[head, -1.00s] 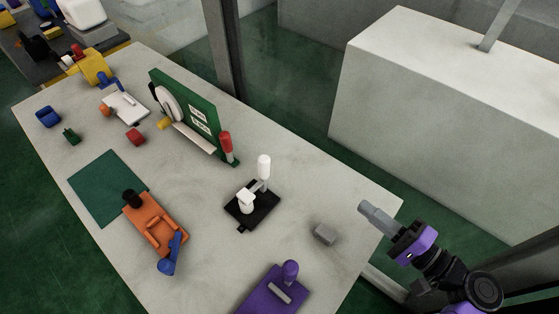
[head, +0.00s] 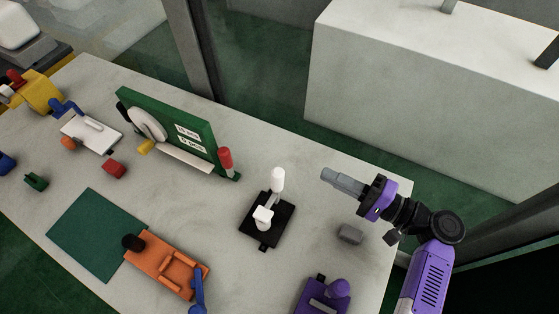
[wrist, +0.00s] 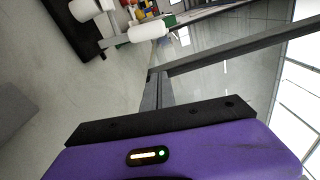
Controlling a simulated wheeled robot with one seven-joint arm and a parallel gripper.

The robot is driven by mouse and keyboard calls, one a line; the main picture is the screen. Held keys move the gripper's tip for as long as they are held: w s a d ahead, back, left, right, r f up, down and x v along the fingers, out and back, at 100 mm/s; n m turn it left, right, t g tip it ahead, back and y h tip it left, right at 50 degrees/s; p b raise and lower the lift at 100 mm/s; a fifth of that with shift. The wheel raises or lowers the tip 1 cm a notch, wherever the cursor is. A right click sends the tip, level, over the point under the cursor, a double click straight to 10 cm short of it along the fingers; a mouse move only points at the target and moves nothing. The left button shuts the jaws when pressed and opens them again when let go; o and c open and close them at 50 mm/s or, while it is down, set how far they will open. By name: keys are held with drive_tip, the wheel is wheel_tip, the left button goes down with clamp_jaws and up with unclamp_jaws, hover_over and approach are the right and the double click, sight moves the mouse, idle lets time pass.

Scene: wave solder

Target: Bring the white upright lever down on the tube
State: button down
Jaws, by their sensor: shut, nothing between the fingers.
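The white upright lever (head: 278,181) stands up from a black base plate (head: 282,222) on the table. A short white piece (head: 262,218) sits on the same plate, in front of the lever; I cannot tell for sure whether it is the tube. My gripper (head: 328,176) is shut and empty, up and to the right of the lever, pointing left towards it, apart from it. In the wrist view the lever's white end (wrist: 150,31) is at the top, with the white piece (wrist: 84,9) and black plate (wrist: 66,25) at upper left.
A grey block (head: 350,234) lies below my gripper. A purple fixture (head: 322,297) is at the near edge. A green panel with a red-topped post (head: 226,160) stands left of the lever. An orange fixture (head: 165,264) is further left. Bare table lies around the black plate.

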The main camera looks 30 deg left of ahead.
drive_tip(key=s+a+p, duration=0.3)
drive_tip(key=a+p, duration=0.1)
drive_tip(key=a, duration=0.5)
drive_tip(key=shift+s+r, duration=0.2)
drive_tip(key=shift+s, duration=0.1)
